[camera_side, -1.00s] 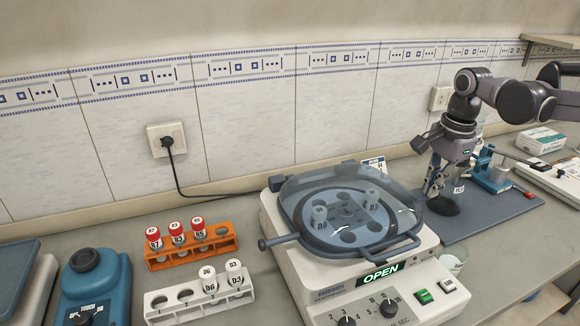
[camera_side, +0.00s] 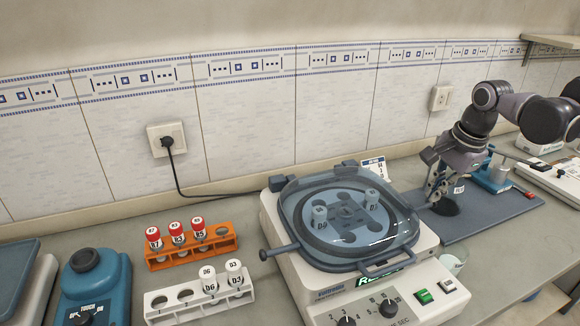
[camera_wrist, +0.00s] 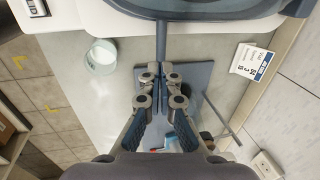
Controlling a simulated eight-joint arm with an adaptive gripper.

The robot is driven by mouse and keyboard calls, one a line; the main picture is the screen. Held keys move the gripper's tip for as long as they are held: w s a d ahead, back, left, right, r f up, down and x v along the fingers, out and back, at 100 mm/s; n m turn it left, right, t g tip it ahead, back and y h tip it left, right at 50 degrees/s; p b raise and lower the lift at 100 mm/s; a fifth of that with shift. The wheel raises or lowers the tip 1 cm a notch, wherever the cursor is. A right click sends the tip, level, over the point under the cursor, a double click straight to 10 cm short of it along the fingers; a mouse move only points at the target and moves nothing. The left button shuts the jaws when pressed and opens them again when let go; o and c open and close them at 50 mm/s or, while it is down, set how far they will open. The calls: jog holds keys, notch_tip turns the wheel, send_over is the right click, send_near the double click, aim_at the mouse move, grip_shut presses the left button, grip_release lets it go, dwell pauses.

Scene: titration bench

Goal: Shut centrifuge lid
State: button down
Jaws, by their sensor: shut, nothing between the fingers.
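The centrifuge (camera_side: 290,270) is a white box with a clear, dark-rimmed lid. The lid (camera_side: 402,248) lies flat over the rotor bowl and looks down. Its front handle (camera_side: 388,266) partly covers the green display (camera_side: 370,280), whose visible text starts with "R". Two tubes marked D show inside through the lid. My gripper (camera_side: 431,200) is at the right edge of the lid, shut and empty. In the wrist view my gripper (camera_wrist: 161,68) has its fingers together, and the lid's edge (camera_wrist: 205,14) is just beyond; a grey bar lies between them. Whether they touch is unclear.
An orange rack (camera_side: 190,252) with red-capped tubes and a white rack (camera_side: 200,298) with white-capped tubes stand left of the centrifuge. A glass beaker (camera_side: 452,263) stands to its right, also in the wrist view (camera_wrist: 101,57). A blue-grey mat (camera_side: 490,218) lies under my arm.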

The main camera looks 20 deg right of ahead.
jog(key=v, duration=1.2)
jog(key=s+f+n+t, duration=0.2)
jog(key=s+f+n, duration=0.2)
jog(key=f+n, duration=0.3)
jog(key=s+a+f+n+t, duration=0.1)
jog(key=s+f+n+t, duration=0.1)
jog(key=s+f+n, duration=0.3)
notch_tip(320, 180, down, 3)
jog(key=n, duration=0.6)
jog(key=shift+s+f+t, duration=0.25)
jog(key=shift+s+t, duration=0.05)
